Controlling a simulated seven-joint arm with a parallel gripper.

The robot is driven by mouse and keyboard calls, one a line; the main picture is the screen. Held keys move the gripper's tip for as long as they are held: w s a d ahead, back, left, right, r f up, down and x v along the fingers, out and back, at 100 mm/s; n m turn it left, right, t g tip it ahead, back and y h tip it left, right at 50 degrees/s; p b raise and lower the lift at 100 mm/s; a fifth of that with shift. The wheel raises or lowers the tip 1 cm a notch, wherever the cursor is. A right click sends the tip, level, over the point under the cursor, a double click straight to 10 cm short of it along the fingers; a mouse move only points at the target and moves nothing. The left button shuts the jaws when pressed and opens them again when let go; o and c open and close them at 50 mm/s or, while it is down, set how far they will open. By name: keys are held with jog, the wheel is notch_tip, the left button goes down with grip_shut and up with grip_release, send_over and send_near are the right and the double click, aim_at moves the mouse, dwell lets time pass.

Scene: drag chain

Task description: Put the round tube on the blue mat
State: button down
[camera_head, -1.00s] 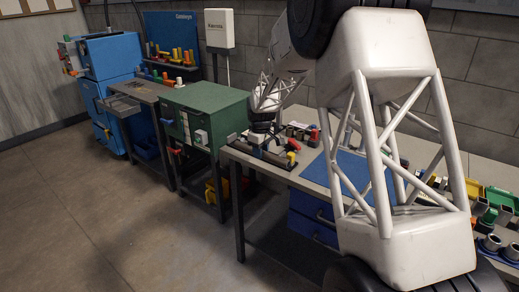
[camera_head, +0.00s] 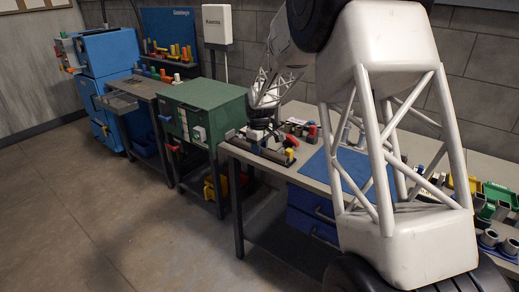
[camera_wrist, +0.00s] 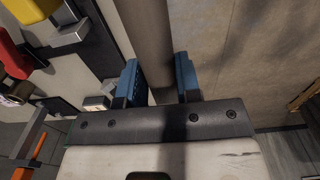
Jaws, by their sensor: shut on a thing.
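The grey round tube (camera_wrist: 149,35) shows in the wrist view between the two blue fingers of my gripper (camera_wrist: 158,85). The fingers are shut on it, and it runs up out of the top of the picture. In the head view my gripper (camera_head: 261,136) is small and low over the left end of the workbench, by a dark holder. The tube cannot be made out clearly there. The blue mat (camera_head: 348,167) lies flat on the bench to the right of my gripper. My white arm hides part of its right side.
A dark holder (camera_head: 268,154) with a yellow part stands at the bench's left front edge. Small red and dark parts stand behind it. Coloured bins (camera_head: 495,195) and grey cups are at the right end. A green cabinet (camera_head: 205,105) stands left of the bench.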

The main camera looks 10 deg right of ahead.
jog(key=shift+r, duration=2.45)
jog(key=d+f, duration=0.2)
jog(key=d, duration=1)
jog(key=s+d+f, duration=0.1)
jog(key=d+f, duration=0.1)
jog(key=d, duration=1.1)
jog(key=d+f, duration=0.1)
jog(key=d, duration=1.2)
jog(key=shift+s+f, duration=0.35)
jog(key=shift+f, duration=0.05)
jog(key=shift+f, duration=0.2)
jog(key=shift+f, duration=2.4)
jog(key=shift+f, duration=0.6)
